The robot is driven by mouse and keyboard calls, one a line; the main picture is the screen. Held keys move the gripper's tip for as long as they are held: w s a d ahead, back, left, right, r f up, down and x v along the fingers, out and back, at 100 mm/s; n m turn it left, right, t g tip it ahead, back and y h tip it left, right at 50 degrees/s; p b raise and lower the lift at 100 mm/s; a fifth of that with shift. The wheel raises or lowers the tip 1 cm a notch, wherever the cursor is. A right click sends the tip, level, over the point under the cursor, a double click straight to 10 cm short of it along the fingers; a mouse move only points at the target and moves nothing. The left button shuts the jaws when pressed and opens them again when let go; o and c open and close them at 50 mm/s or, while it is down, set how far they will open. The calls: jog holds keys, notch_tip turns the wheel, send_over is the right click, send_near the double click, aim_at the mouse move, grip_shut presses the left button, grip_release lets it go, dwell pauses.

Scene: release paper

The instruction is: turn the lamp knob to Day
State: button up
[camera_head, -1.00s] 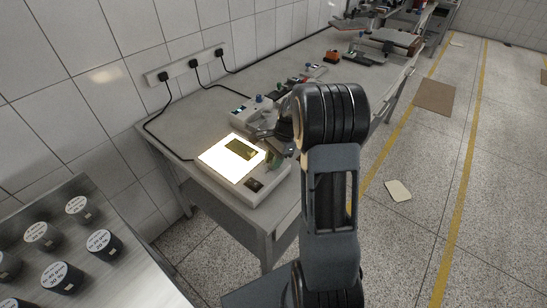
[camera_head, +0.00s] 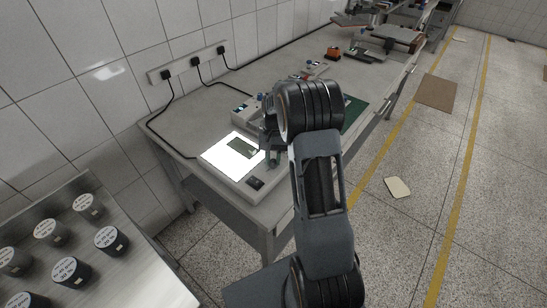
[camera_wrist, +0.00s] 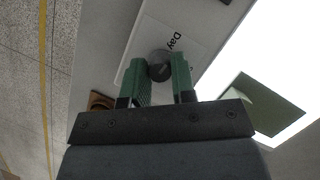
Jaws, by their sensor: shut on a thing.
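The lamp knob (camera_wrist: 160,66) is a small dark round cap on the light box's pale control face. The word "Day" (camera_wrist: 175,41) is printed close beside it. My gripper (camera_wrist: 159,80) has its two green fingers on either side of the knob, shut on it. In the head view my gripper (camera_head: 270,155) stands over the right part of the light box (camera_head: 222,178). The knob is hidden there behind my arm. The lamp panel (camera_head: 219,157) glows white, and a dark green rectangle (camera_head: 241,147) lies on it.
A black switch (camera_head: 255,183) sits at the light box's front corner. A grey device (camera_head: 243,112) stands just behind, near a green mat (camera_head: 354,112). Several dark cylinders (camera_head: 70,270) stand on a metal surface at front left. Cables run along the wall.

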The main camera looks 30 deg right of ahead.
jog(key=shift+n+h, duration=0.3)
jog(key=shift+n, duration=0.5)
jog(key=o, duration=0.9)
jog(key=v, duration=1.3)
jog(key=shift+w+r, duration=0.3)
jog(key=shift+r, duration=0.05)
jog(key=shift+w, duration=0.1)
